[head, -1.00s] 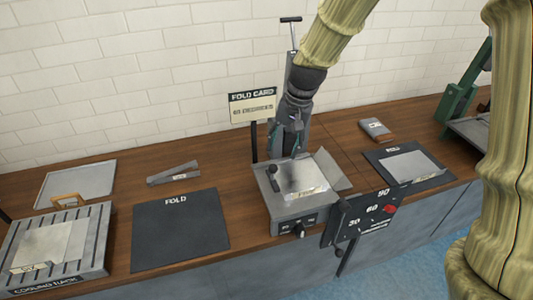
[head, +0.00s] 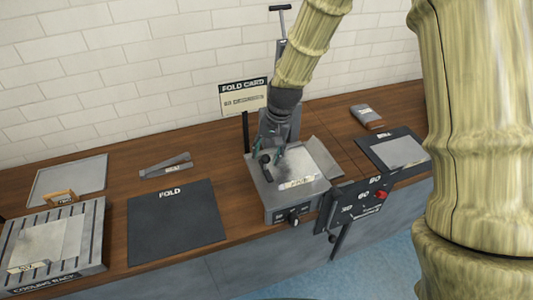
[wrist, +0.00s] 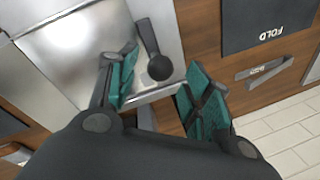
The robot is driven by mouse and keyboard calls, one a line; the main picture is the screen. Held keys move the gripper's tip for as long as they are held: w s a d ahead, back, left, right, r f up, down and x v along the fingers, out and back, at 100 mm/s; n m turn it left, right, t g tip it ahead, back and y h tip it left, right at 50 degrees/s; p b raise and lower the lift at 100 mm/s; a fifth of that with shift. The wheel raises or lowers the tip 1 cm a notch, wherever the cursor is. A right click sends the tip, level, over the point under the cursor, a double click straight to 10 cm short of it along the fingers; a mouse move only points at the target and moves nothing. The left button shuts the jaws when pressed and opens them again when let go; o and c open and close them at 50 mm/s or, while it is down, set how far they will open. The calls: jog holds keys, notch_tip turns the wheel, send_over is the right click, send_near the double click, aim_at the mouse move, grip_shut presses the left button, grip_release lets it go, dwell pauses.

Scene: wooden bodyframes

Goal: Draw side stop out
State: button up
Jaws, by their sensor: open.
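The folding machine (head: 285,206) stands on the bench, with a metal sheet (head: 318,165) on its bed. A black round-ended knob on a short lever, apparently the side stop (head: 267,174), stands at the left part of the bed. My gripper (head: 274,155) is just above and beside it, pointing down. In the wrist view, the teal fingers of my gripper (wrist: 162,68) are spread apart, with the black knob of the side stop (wrist: 158,66) between or just beyond them. I cannot tell whether they touch it.
A dark dial plate with angle numbers (head: 360,203) and a red knob (head: 381,195) are at the machine's front right. A FOLD mat (head: 175,230) and cooling rack (head: 50,245) lie left. A fold card sign (head: 243,96) stands behind. A dark mat (head: 410,165) lies right.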

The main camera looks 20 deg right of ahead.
jog(key=shift+w+a+f, duration=0.1)
jog(key=shift+f, duration=0.8)
grip_shut()
